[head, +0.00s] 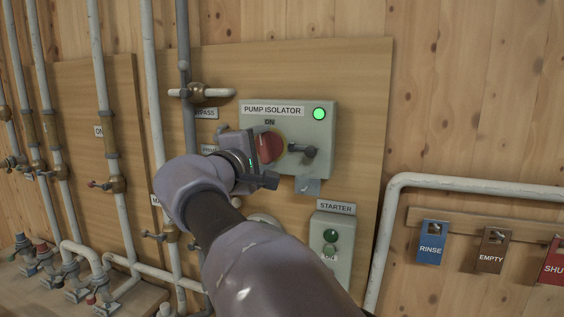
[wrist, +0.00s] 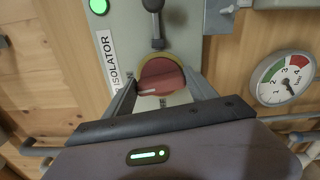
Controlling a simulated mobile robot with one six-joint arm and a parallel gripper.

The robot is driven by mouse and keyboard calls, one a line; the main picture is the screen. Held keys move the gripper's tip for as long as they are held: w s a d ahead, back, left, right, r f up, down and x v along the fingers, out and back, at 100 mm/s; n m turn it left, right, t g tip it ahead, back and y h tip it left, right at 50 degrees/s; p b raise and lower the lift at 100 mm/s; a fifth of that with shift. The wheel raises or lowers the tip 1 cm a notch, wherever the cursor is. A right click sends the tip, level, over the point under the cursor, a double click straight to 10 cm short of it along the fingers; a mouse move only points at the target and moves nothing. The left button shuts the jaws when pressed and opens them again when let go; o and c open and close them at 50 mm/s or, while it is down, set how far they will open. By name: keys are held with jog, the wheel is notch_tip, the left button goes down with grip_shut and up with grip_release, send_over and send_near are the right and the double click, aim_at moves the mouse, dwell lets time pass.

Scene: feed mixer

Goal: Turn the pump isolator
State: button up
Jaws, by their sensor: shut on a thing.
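The pump isolator is a grey-green box (head: 315,125) labelled PUMP ISOLATOR, with a lit green lamp (head: 319,114). Its red knob (head: 271,147) sits on a yellow ring, below an ON mark (head: 269,122). In the wrist view, the red knob (wrist: 162,78) lies between the two fingers of my gripper (wrist: 160,84), which is shut on it. A pale mark on the knob points left there, toward the label side. In the head view, my gripper (head: 264,150) reaches the knob from the left and partly hides it.
A dark-knobbed lever (head: 310,150) projects just right of the knob. A STARTER box (head: 331,250) is below. Pipes and valves (head: 198,92) stand at left. A pressure gauge (wrist: 284,79) shows in the wrist view. Tags (head: 432,242) hang at right.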

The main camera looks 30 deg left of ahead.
jog(key=shift+f+m+b, duration=0.15)
jog(key=shift+m+b, duration=0.45)
jog(key=shift+m, duration=0.2)
jog(key=o, duration=1.4)
jog(key=shift+c, duration=0.2)
jog(key=s+d, duration=0.2)
jog(key=s, duration=1.5)
jog(key=shift+s, duration=0.15)
